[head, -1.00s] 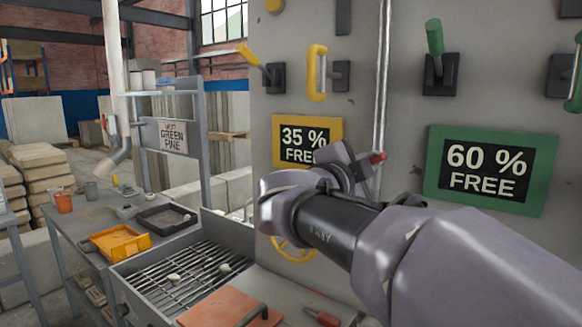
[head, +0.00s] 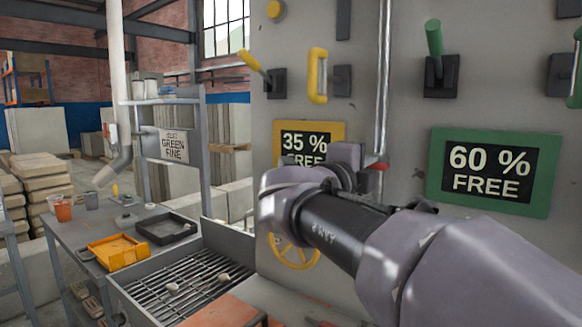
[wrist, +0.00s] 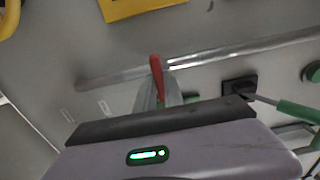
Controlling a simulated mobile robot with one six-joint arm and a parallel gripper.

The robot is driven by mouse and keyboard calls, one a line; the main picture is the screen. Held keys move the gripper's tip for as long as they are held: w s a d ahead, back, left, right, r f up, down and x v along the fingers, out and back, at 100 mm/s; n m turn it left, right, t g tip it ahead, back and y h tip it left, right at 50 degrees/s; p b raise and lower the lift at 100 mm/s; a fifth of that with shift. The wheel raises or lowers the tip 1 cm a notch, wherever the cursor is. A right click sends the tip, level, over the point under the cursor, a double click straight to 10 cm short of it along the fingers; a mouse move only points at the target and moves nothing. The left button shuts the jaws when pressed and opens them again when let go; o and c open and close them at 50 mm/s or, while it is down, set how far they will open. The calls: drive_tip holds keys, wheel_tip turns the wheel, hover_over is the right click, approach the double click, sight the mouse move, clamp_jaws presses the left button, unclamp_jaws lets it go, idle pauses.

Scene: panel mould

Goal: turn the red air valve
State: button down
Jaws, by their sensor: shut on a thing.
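The red air valve (head: 378,166) shows as a small red lever end beside the vertical metal pipe, between the two percent signs. My gripper (head: 356,160) is at the valve, shut on its lever, and my wrist hides most of it in the head view. In the wrist view, the red lever (wrist: 156,72) sticks out beyond the dark edge of my gripper (wrist: 158,104), in front of the pipe. The jaw tips and the valve body are mostly hidden there.
The green-framed sign (head: 492,172) is to the right. A grated tray (head: 180,285) and a workbench (head: 75,232) stand lower left. Yellow handles (head: 317,75) are above.

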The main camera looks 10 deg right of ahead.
idle(0.3)
drive_tip(key=c, duration=1.4)
unclamp_jaws()
drive_tip(key=shift+c, duration=0.2)
drive_tip(key=p+v, duration=0.2)
drive_tip(key=v, duration=1.5)
drive_tip(key=shift+a+p, duration=0.2)
drive_tip(key=shift+p, duration=0.1)
drive_tip(key=shift+s+r, duration=0.1)
drive_tip(key=shift+s, duration=0.05)
